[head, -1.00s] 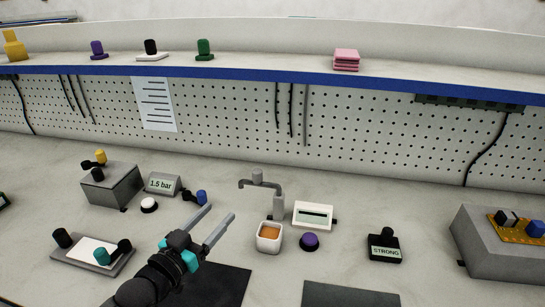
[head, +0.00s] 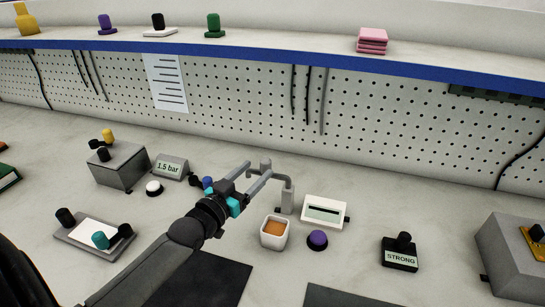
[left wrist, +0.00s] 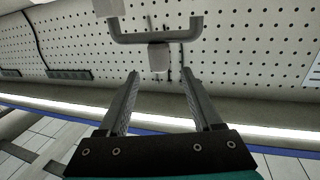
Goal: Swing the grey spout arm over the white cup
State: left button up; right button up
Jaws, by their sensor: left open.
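The grey spout arm (head: 277,176) reaches left from the top of its upright post (head: 288,198), with a grey knob (head: 265,163) on it. The white cup (head: 274,239), holding something orange-brown, stands in front of the post; the spout's end is behind and left of it. My left gripper (head: 259,168) is open and empty, its fingertips close to the spout arm and partly covering it. In the left wrist view, the spout arm (left wrist: 155,39) and knob (left wrist: 158,58) lie just beyond the fingertips, the knob in line with the gap. Contact cannot be told. My right gripper is out of view.
A white display box (head: 325,222) and a purple button (head: 317,239) are right of the cup. A grey 1.5 bar sign (head: 170,167) and a white button (head: 153,188) stand left. A black STRONG block (head: 400,254) is farther right. Dark mats lie in front.

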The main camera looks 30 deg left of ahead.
aim_at(269, 158)
pick_arm(q)
jog(key=w+b, duration=0.1)
jog(key=w, duration=0.7)
jog(key=shift+d+b, duration=0.1)
jog(key=shift+b, duration=0.25)
jog(key=shift+w, duration=0.25)
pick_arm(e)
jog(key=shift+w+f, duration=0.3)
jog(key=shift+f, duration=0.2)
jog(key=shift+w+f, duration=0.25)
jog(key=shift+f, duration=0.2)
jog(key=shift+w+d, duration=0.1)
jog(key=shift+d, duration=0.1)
pick_arm(q)
jog(key=c, duration=1)
grip_shut()
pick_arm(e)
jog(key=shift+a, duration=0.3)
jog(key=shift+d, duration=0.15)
